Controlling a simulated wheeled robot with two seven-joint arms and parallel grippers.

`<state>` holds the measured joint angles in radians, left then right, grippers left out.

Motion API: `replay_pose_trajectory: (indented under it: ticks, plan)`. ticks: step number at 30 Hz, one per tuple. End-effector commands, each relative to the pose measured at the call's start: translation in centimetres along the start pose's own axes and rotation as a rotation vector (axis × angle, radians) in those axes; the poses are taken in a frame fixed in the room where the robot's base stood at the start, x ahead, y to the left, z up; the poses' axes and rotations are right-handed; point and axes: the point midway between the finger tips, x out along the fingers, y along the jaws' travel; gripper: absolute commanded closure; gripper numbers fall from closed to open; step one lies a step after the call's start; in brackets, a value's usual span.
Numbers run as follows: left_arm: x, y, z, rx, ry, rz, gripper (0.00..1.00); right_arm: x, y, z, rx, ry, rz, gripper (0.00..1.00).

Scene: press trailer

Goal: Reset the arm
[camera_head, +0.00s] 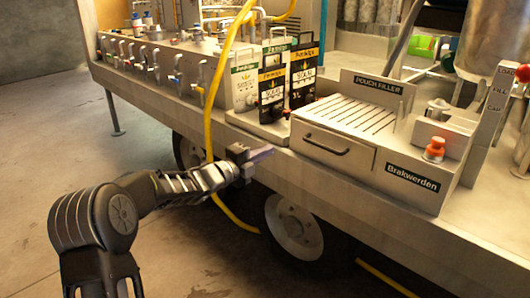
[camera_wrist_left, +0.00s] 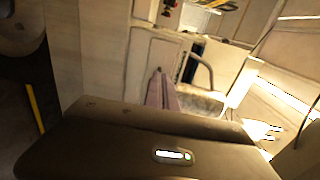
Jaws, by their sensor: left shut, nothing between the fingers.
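My left arm comes in from the lower left of the head view. Its gripper (camera_head: 264,153) is shut and empty, in front of the trailer's (camera_head: 235,118) side edge, left of the pouch filler drawer (camera_head: 335,147). In the left wrist view the closed fingers (camera_wrist_left: 161,92) point ahead at a pale panel, with nothing between them. A dark drawer handle shows on the pouch filler in the head view. My right gripper is not in view.
A yellow hose (camera_head: 209,105) hangs down past the trailer edge beside my left wrist. Labelled boxes (camera_head: 272,78) and a row of taps (camera_head: 150,62) stand on the deck. An orange-red button (camera_head: 435,148) is at the right. Wheels (camera_head: 295,222) sit below; the concrete floor at left is open.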

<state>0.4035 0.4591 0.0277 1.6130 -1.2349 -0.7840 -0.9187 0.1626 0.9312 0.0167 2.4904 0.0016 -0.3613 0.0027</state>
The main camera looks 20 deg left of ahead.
Motion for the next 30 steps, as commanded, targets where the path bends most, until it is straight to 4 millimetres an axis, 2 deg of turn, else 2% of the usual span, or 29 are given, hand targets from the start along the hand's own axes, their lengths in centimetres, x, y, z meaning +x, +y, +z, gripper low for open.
replay_pose_trajectory:
  ticks: [13,16,17,20,23,24,26,27,30]
  plan:
    - [0.0,0.1,0.1,-0.033,-0.003,0.004,1.0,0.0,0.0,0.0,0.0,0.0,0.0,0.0]
    - [0.0,0.7,0.9,-0.168,-0.045,0.013,1.0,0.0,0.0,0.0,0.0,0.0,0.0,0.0]
    - [-0.2,1.6,1.1,-0.251,-0.072,0.022,1.0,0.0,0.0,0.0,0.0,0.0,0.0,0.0]
    - [-0.9,6.8,1.0,-0.581,-0.174,0.073,1.0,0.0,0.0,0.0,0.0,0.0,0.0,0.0]
    - [-1.9,13.4,-1.1,-0.894,-0.275,0.145,1.0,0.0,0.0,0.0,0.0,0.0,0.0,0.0]
    - [-2.4,16.3,-2.3,-1.013,-0.32,0.18,1.0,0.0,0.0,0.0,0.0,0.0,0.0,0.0]
    - [-3.6,20.6,-4.6,-1.186,-0.392,0.238,1.0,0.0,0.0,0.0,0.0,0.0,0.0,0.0]
    - [-4.5,23.4,-6.4,-1.291,-0.443,0.279,1.0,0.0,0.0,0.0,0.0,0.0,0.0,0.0]
    - [-7.4,29.6,-11.0,-1.524,-0.581,0.382,1.0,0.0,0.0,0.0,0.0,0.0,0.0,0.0]
